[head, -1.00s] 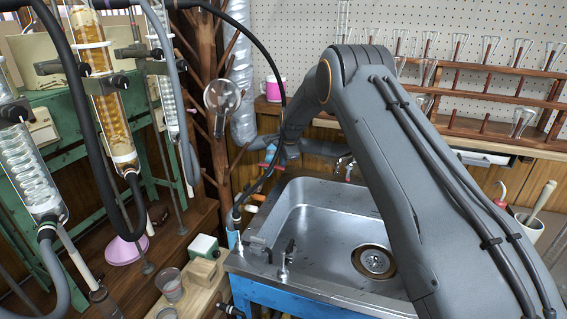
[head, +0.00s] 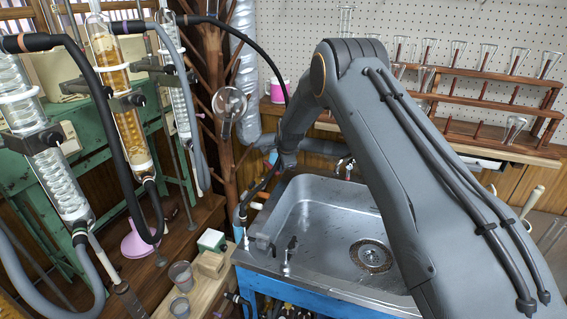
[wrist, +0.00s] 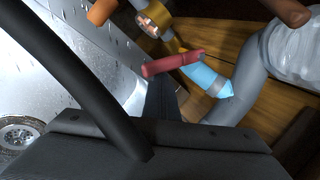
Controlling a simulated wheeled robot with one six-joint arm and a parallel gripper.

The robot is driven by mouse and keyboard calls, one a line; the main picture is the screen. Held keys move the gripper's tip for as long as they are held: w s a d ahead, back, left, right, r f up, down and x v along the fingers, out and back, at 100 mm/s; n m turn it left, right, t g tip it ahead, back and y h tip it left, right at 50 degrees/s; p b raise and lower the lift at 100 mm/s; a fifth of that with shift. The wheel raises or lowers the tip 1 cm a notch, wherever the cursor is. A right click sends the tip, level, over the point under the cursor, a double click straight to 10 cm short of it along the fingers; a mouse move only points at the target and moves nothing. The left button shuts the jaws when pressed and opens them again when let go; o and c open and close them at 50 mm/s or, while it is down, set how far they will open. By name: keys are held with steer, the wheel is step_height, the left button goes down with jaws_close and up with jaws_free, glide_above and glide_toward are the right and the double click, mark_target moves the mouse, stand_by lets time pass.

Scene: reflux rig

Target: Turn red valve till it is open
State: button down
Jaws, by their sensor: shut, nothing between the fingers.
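The red valve handle (wrist: 172,64) is a short red lever on a brass fitting, seen in the wrist view. It points left, with a light blue hose end (wrist: 208,78) just to its right. My gripper (wrist: 163,98) is shut and empty, its dark fingers just below the handle; I cannot tell whether they touch it. A black hose (wrist: 75,75) crosses in front of my gripper. In the head view my gripper (head: 272,180) is at the sink's back left corner, and the handle cannot be made out clearly there.
The steel sink (head: 325,215) lies to the right, with a tap (head: 345,167) at its back. Glass condensers (head: 125,120) and hoses stand close on the left. A pink mug (head: 279,91) and glassware rack (head: 480,75) are behind. A grey pipe (wrist: 248,85) lies right of the valve.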

steer(key=shift+s+a, duration=0.45)
steer(key=shift+a, duration=0.55)
steer(key=shift+s+a, duration=0.4)
steer(key=shift+a, duration=0.55)
steer(key=shift+s+a, duration=0.45)
steer(key=shift+a, duration=0.55)
steer(key=r, duration=0.2)
steer(key=d+r+p, duration=0.1)
steer(key=r, duration=0.1)
steer(key=shift+r, duration=0.25)
steer(key=shift+d, duration=0.1)
